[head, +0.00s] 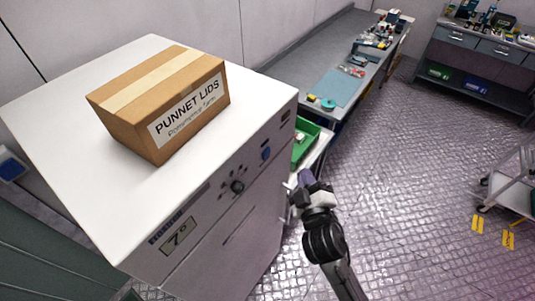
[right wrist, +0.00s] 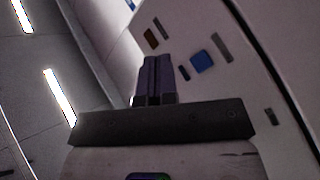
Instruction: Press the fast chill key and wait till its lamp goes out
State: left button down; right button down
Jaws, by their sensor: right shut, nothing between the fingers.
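The white chill cabinet (head: 110,215) stands at the left, with a front panel facing right. On the panel are a number display reading 7 (head: 178,237), a dark round knob (head: 237,187) and a blue key (head: 265,153). The blue key also shows in the right wrist view (right wrist: 202,62), just right of my fingertips. A small brownish rectangle (right wrist: 151,38) lies above them; I cannot tell whether it is a lamp or lit. My right gripper (head: 304,180) is shut and empty in front of the panel, apparently apart from the key. My left gripper is not in view.
A cardboard box (head: 150,135) marked PUNNET LIDS sits on the cabinet top. A green crate (head: 306,148) stands just beyond the cabinet. A long workbench (head: 300,75) runs behind. A trolley (head: 512,180) is at the right; the floor between is clear.

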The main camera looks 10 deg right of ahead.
aim_at(266, 154)
jog(key=w+a+b, duration=0.2)
jog(key=w+a, duration=0.3)
jog(key=w, duration=0.1)
dwell(0.3)
dwell(0.7)
dwell(0.7)
dwell(0.6)
jog(key=shift+w+a, duration=0.25)
